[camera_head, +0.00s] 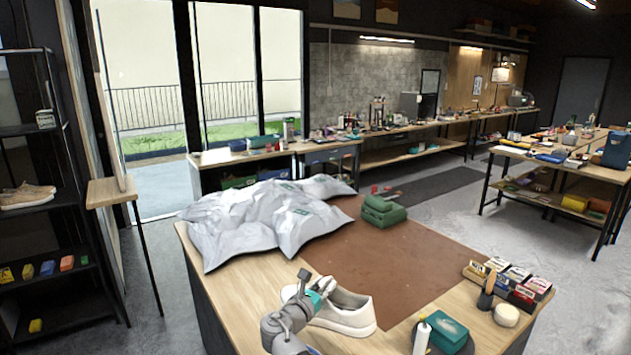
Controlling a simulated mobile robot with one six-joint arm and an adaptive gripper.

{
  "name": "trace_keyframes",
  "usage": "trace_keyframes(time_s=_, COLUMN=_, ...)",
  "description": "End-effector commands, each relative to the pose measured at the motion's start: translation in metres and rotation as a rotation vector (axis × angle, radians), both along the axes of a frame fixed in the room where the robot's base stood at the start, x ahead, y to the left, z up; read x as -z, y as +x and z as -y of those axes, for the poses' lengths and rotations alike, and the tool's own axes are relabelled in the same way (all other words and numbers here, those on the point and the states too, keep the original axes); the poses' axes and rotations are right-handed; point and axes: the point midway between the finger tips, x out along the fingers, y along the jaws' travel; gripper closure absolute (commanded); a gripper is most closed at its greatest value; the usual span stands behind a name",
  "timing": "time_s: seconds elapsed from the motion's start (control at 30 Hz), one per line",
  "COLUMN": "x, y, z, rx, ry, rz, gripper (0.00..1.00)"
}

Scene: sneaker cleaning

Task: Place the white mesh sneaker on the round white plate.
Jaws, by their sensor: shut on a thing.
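The white mesh sneaker (349,314) is at the near edge of the brown mat, its toe pointing to the lower right. My gripper (322,289) is shut on its upper part near the opening, and my gripper and wrist hide part of the shoe. I cannot tell whether the sole touches the table. I cannot make out the round white plate for certain. A small, thick, cream round piece (506,315) lies at the right of the table.
A crumpled grey-white bag (262,218) covers the table's back left. Folded green cloths (380,211) lie at the mat's back. Small boxes (522,284), a brush (487,291), a white bottle (421,338) and a teal box (447,331) crowd the right front. The brown mat's middle (400,255) is clear.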

Motion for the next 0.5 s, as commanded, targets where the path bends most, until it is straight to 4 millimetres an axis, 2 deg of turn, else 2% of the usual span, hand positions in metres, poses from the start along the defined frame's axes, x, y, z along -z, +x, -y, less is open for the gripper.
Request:
trace_keyframes(time_s=0.3, x=0.034, y=0.0, z=0.0, rx=0.0, ry=-0.001, rz=0.001, gripper=1.0)
trace_keyframes(time_s=0.5, x=0.047, y=0.0, z=0.0, rx=0.0, ry=-0.001, rz=0.0, gripper=1.0)
